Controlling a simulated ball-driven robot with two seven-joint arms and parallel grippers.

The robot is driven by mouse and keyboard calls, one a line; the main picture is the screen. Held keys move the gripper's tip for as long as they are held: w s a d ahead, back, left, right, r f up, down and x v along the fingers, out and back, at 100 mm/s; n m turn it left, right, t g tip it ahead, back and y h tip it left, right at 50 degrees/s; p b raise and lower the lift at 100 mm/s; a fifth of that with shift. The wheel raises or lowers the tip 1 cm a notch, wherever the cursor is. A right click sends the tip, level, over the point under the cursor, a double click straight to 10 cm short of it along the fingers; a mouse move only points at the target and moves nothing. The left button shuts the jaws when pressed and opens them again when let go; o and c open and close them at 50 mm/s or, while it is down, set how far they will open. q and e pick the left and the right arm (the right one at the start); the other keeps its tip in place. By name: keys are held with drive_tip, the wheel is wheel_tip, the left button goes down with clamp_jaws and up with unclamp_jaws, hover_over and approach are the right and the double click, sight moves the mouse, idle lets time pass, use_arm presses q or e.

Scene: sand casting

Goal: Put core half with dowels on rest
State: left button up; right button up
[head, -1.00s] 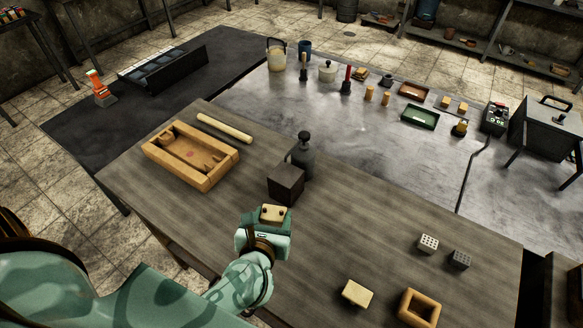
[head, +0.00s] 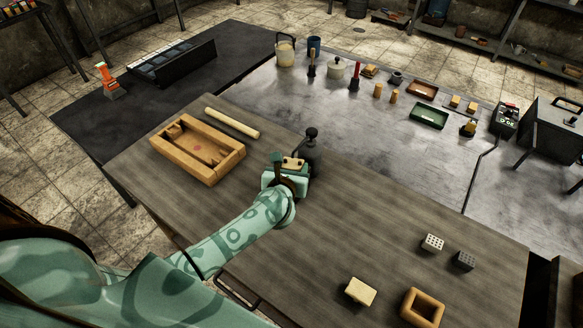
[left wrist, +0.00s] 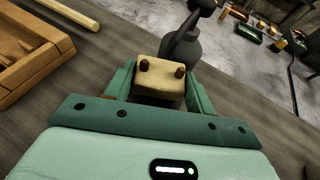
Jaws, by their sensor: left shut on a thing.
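The core half with dowels (head: 292,164) is a pale sand-coloured block with two dark pegs on top. My left gripper (head: 286,175) is shut on it. In the left wrist view the core half (left wrist: 158,72) sits between the two green fingers of the gripper (left wrist: 158,95), its pegs facing up. The dark block-shaped rest is hidden behind my gripper and hand in the head view. I cannot tell whether the core half touches it. My right gripper is not in view.
A dark grey bottle-shaped tool (head: 311,143) stands close beside the core half; it also shows in the left wrist view (left wrist: 183,45). A wooden box (head: 197,150) and pale rod (head: 232,122) lie left. Another pale block (head: 360,291) and a wooden frame (head: 422,308) lie front right.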

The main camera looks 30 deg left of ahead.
use_arm(q)
drive_tip(key=shift+f, duration=0.2)
drive_tip(key=o, duration=1)
drive_tip(key=shift+r, duration=0.1)
drive_tip(key=shift+r, duration=0.2)
drive_tip(key=p+v, duration=0.1)
drive_tip(key=v, duration=1.1)
drive_tip(key=shift+s+f, duration=0.1)
